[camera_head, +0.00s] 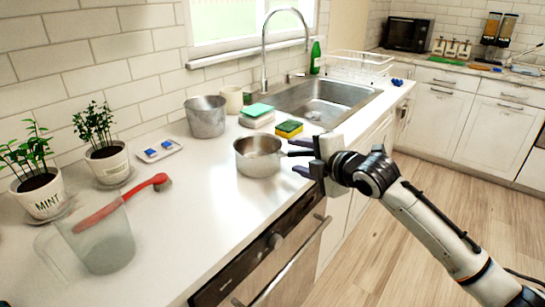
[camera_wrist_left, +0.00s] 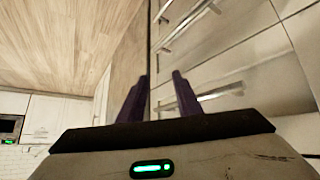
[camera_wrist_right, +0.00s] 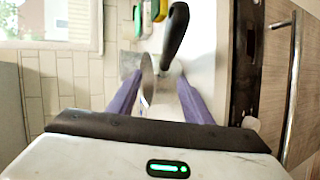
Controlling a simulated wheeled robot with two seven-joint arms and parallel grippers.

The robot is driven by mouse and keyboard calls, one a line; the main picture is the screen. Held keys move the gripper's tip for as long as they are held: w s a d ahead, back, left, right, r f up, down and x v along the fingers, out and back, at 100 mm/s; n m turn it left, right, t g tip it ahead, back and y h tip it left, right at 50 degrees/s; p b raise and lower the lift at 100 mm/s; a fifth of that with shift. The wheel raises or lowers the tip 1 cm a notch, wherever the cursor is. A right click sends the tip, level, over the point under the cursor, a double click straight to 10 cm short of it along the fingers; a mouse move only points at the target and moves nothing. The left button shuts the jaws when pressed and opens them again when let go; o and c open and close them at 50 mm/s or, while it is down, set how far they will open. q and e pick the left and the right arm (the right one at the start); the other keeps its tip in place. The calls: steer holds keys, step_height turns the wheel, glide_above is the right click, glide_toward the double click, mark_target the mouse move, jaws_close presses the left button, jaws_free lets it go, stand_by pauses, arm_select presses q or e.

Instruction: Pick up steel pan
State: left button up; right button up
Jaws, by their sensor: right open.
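The steel pan (camera_head: 258,160) stands upright on the white counter in the head view, with its dark handle pointing right. My right gripper (camera_head: 297,156) is open at the handle, its fingers on either side of it; contact cannot be told. In the right wrist view, the pan's black handle (camera_wrist_right: 175,35) and a part of its steel body (camera_wrist_right: 147,82) show ahead of and between the purple fingers (camera_wrist_right: 160,95). My left gripper is outside the head view. Its wrist view shows its fingers (camera_wrist_left: 161,97) apart and empty, facing drawers and floor.
A sponge (camera_head: 289,128), a stacked green and white block (camera_head: 257,115) and a metal pot (camera_head: 206,117) stand behind the pan. The sink (camera_head: 322,105) lies beyond. A clear jug (camera_head: 102,245), red brush (camera_head: 125,200) and potted plants are at left.

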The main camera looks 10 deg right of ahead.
mark_target(285, 153)
steer(key=shift+x, duration=2.9)
steer(key=shift+d, duration=0.1)
steer(key=shift+f, duration=0.1)
jaws_close()
